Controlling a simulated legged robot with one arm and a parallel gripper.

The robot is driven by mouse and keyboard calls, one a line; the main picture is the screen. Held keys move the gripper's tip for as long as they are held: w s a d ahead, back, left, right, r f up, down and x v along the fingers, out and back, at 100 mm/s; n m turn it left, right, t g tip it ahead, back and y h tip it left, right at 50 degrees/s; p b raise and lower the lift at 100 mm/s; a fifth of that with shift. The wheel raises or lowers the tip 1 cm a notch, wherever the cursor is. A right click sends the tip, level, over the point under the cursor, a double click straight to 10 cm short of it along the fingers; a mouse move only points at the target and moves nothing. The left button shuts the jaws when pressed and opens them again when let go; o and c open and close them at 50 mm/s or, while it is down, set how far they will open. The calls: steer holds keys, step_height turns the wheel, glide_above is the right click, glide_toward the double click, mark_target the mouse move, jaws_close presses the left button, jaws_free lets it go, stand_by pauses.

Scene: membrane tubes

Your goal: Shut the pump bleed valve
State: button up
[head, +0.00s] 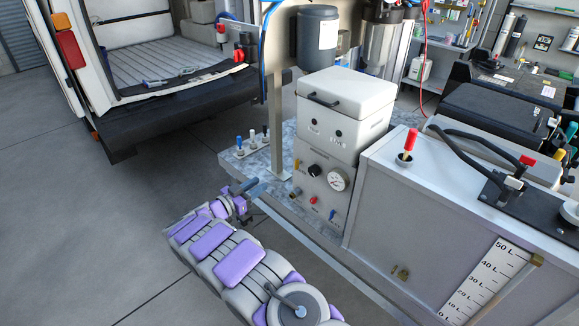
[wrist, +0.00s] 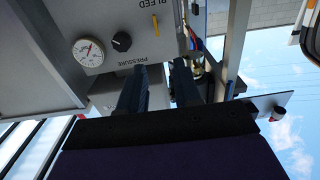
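The pump is a white box (head: 331,150) on a bench, with a dial gauge (head: 338,179) and black knob (head: 315,170) on its front. A small yellow lever (head: 297,165) sits left of the knob. In the wrist view this yellow lever (wrist: 155,25) lies beside the word BLEED, its long side along the picture's vertical. My gripper (head: 246,186) is in front and to the left of the pump panel. In the wrist view, its two dark fingers (wrist: 160,72) are apart with nothing seen held between them. They appear clear of the lever.
A metal post (head: 274,125) stands left of the pump, near small coloured taps (head: 252,142). A large grey tank (head: 400,205) is to the right. Open floor (head: 120,220) lies to the left.

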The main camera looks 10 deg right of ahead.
mark_target(298, 164)
steer(key=b+x, duration=0.3)
steer(key=x, duration=1.4)
steer(key=shift+d+f+b, duration=0.15)
steer(key=shift+d+b, duration=0.1)
steer(key=shift+b, duration=0.15)
steer(key=shift+s, duration=0.1)
jaws_close()
